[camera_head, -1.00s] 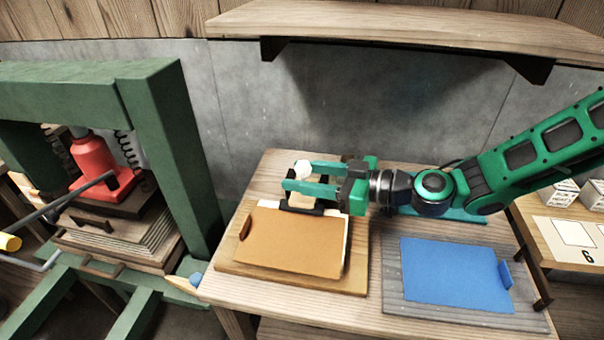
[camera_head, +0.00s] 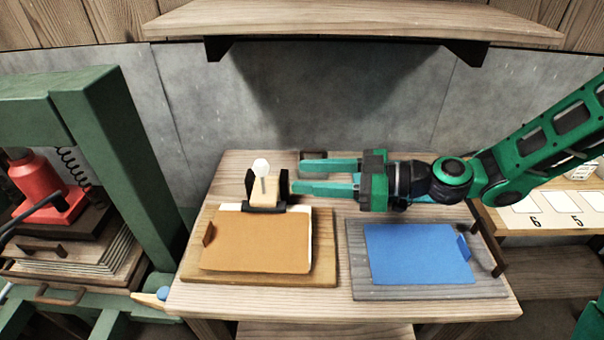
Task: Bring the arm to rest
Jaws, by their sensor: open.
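My gripper (camera_head: 297,176) is open, its two green fingers pointing left over the back of the wooden table (camera_head: 345,313). Nothing shows between the fingers. The nearer fingertip is close to the right side of a small dark holder (camera_head: 283,184) with a wooden block (camera_head: 263,193) and a white knob (camera_head: 261,167); I cannot tell whether they touch. My green arm (camera_head: 545,150) reaches in from the right above the table.
A brown sheet (camera_head: 257,242) lies on a wooden board, left. A blue sheet (camera_head: 415,255) lies on a grey board, right. A green press frame (camera_head: 120,150) with a red jack (camera_head: 40,190) stands left. A shelf (camera_head: 350,22) hangs above. Numbered cards (camera_head: 535,222) lie far right.

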